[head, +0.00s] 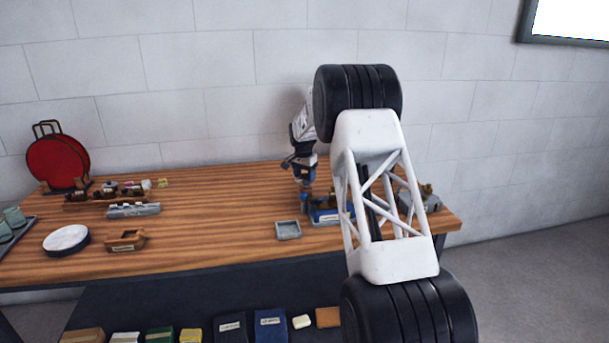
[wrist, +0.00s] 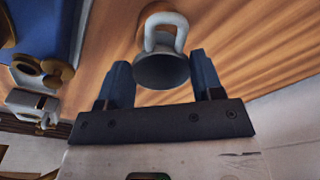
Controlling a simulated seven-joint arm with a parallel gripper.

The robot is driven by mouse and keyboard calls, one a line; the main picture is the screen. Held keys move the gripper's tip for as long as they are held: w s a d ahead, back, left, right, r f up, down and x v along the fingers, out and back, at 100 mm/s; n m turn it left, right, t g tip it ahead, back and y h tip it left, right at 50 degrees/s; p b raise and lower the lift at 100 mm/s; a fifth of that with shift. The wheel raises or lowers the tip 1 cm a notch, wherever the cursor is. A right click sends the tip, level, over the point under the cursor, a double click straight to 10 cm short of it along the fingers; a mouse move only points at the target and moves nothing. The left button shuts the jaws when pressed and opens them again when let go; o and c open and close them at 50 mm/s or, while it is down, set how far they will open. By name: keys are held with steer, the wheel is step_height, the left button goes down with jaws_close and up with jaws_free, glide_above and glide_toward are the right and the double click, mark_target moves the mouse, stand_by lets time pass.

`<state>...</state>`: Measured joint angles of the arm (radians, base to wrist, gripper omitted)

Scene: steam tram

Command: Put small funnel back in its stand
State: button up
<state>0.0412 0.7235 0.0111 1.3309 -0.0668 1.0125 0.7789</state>
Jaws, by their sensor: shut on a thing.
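In the wrist view a small grey funnel (wrist: 162,72) sits between the two blue fingers of my gripper (wrist: 160,66), its wide dark mouth facing the camera. My gripper is shut on it. A pale rounded loop (wrist: 165,22) rises just beyond the funnel, near a round brown wooden piece; I cannot tell whether this is the stand or whether the funnel touches it. In the head view my gripper (head: 304,180) points down over the right part of the table, and the funnel is too small to make out there.
A blue object (head: 325,214) with brass parts stands close by; it also shows at upper left in the wrist view (wrist: 45,25). A small grey tray (head: 288,230) lies to its left. My arm hides part of the table's right side.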

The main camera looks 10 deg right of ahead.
steer(key=shift+f, duration=0.25)
stand_by(0.8)
steer(key=o, duration=1.1)
steer(key=shift+c, duration=0.2)
steer(key=shift+s+a+r, duration=0.15)
steer(key=shift+r, duration=1.8)
steer(key=shift+s+a+r, duration=0.1)
steer(key=shift+r, duration=1.8)
